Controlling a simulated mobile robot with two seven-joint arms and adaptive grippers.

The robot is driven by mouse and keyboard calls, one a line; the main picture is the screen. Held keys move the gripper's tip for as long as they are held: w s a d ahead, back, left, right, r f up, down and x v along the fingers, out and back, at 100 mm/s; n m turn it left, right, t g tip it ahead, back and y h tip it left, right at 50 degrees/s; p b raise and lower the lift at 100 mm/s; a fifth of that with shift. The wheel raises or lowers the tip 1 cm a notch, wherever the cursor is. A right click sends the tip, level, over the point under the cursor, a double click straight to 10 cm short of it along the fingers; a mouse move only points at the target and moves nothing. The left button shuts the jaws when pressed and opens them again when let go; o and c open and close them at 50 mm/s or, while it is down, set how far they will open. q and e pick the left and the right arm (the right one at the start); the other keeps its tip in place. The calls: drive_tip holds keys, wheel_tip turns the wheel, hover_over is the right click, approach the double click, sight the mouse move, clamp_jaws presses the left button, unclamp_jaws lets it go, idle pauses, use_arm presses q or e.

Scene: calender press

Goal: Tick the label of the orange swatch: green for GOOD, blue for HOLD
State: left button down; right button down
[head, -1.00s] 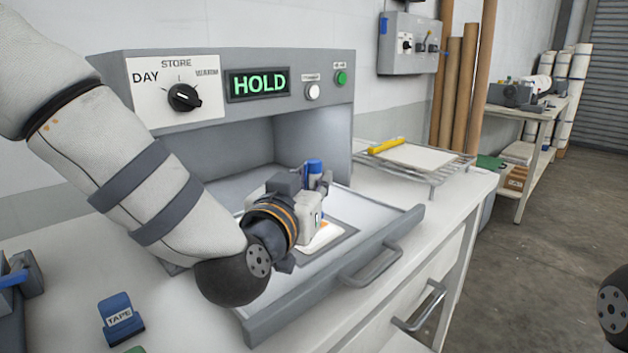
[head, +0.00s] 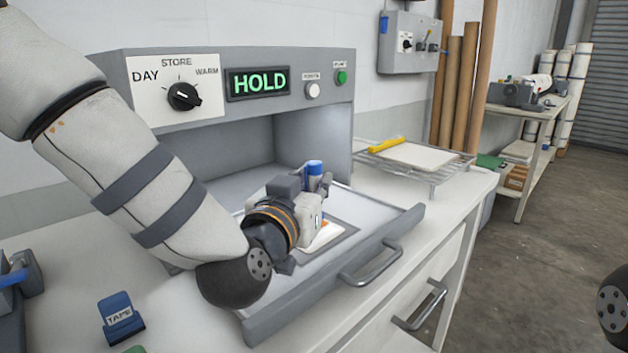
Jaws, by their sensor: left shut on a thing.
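The press display (head: 258,82) reads HOLD in green letters. My left gripper (head: 317,190) is over the pulled-out drawer of the press, shut on a blue-capped marker (head: 315,168) that stands roughly upright. The gripper body hides most of the marker and its tip. Under it, a white label or sheet (head: 325,236) with a bit of orange lies on a grey-framed plate (head: 345,228) in the drawer (head: 400,222). I cannot tell whether the marker touches the sheet, and any tick is hidden. My right gripper is not in view; only a dark joint of mine shows at the right edge.
A wire rack (head: 440,172) with a white sheet and a yellow tool (head: 386,145) stands right of the press. A blue tape dispenser (head: 120,318) sits at the front left. The drawer handle (head: 372,265) sticks out at the front.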

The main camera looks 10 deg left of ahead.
use_arm(q)
drive_tip(key=shift+f, duration=0.45)
idle(0.8)
drive_tip(key=shift+w+d, duration=0.1)
drive_tip(key=shift+d, duration=0.5)
idle(0.6)
drive_tip(key=shift+w+a, duration=0.1)
drive_tip(key=shift+w, duration=0.45)
drive_tip(key=shift+w, duration=0.15)
idle(0.4)
drive_tip(key=shift+w, duration=0.4)
